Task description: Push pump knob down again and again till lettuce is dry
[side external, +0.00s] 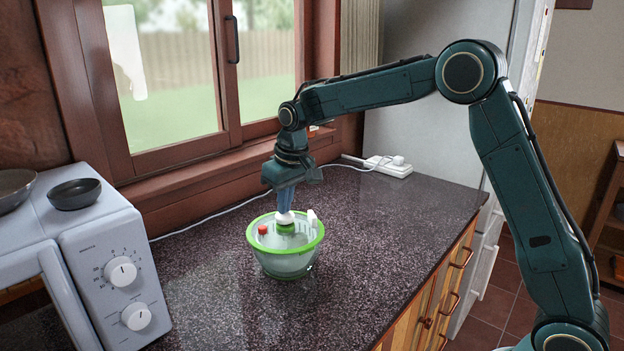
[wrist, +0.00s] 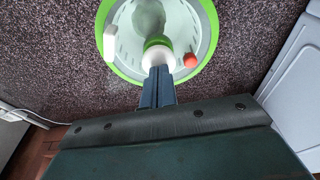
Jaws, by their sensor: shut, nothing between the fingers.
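The salad spinner (side external: 287,262) stands on the dark speckled counter, with a clear bowl and lid and a bright green rim. Its round white pump knob (side external: 285,217) sits on a green collar at the middle of the lid. The knob also shows in the wrist view (wrist: 158,56). My gripper (side external: 284,208) points down with its fingers shut and empty, the tips at the top of the knob. They look to be touching it, though the exact contact is hard to tell. Lettuce cannot be made out through the lid.
A red button (side external: 262,230) and a white tab (side external: 312,217) stand on the lid either side of the knob. A white microwave (side external: 110,270) with pans on top is at left. The counter around the spinner is clear.

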